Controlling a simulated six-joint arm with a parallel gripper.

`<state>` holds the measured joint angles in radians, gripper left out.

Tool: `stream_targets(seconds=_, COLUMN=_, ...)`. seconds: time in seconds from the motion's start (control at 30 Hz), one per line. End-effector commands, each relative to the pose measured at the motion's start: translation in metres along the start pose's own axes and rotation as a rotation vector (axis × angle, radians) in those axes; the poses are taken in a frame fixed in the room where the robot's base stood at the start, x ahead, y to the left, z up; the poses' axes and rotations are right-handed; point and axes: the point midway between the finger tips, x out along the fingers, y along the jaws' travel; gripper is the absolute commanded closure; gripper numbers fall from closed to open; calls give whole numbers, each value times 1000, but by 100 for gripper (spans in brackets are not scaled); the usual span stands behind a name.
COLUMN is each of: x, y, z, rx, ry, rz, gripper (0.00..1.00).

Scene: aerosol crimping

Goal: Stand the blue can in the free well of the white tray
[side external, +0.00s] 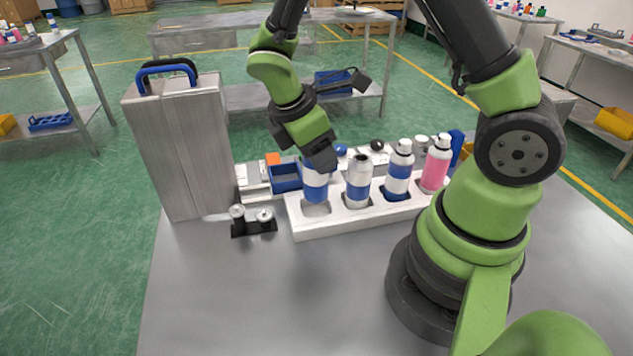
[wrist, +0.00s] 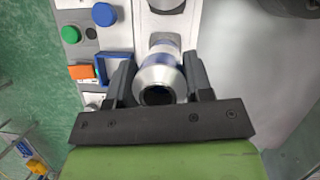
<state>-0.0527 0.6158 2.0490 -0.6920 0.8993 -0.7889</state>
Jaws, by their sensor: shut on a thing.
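The blue can (side external: 316,188), white with a blue band, is upright in my gripper (side external: 319,160) at the leftmost well of the white tray (side external: 345,225). Its lower end is at the well's opening; I cannot tell whether it touches the well floor. In the wrist view the can (wrist: 158,75) shows its dark open top between the two fingers of my gripper (wrist: 158,88). The other wells hold a similar open-topped can (side external: 358,184), a blue-banded can with a white cap (side external: 398,172) and a pink can (side external: 435,166).
A tall grey metal housing (side external: 183,145) with blue and black handles stands at the left. A small black fixture (side external: 254,228) with metal knobs is in front of it. A blue bin (side external: 286,180) and an orange block (side external: 272,159) sit behind the tray. The front table is clear.

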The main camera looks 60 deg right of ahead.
Motion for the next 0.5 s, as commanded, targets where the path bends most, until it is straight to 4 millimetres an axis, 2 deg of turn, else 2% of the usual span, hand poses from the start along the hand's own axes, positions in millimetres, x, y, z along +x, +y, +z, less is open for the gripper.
stream_targets(seconds=0.3, x=39, y=0, z=-16, rx=-4, ry=-3, rz=-2, gripper=85)
stream_targets(seconds=0.5, x=46, y=0, z=-19, rx=-2, ry=1, rz=2, gripper=85)
